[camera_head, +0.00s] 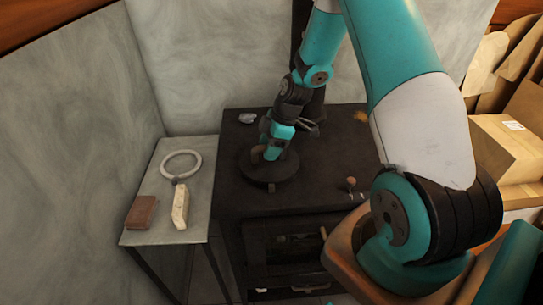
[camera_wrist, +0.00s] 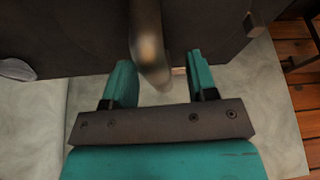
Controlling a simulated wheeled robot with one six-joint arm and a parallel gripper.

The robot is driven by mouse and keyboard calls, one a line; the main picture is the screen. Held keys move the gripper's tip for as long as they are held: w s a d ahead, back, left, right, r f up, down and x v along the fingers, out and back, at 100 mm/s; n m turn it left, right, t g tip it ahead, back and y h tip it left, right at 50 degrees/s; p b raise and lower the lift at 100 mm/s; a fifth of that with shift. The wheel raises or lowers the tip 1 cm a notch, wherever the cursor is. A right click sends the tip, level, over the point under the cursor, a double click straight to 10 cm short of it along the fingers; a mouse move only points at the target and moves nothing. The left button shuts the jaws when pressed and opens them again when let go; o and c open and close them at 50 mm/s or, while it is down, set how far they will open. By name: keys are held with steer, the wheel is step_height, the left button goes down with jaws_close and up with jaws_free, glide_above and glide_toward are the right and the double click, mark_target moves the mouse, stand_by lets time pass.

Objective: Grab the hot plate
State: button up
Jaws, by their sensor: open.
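The hot plate (camera_head: 287,170) is a dark round disc lying on the black stove top, near its left side. My gripper (camera_head: 270,152) points down over the disc and hides part of it. A brownish handle (camera_head: 257,155) shows beside the fingers in the head view. In the wrist view my gripper (camera_wrist: 158,65) has its two teal fingers apart. The metallic handle (camera_wrist: 149,45) stands between them, with gaps on both sides. The disc's outline is hard to tell from the dark surface in the wrist view.
The black stove (camera_head: 315,195) also bears a grey lump (camera_head: 247,118) at the back and a small knobbed item (camera_head: 351,186) at the right. A pale side table (camera_head: 150,178) holds a ring (camera_head: 181,164), a brown block (camera_head: 141,212) and a cream bar (camera_head: 180,206). Walls stand close behind.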

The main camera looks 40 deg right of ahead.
steer(key=shift+f, duration=0.15)
jaws_close()
steer(key=shift+w+r, duration=0.1)
steer(key=shift+r, duration=0.1)
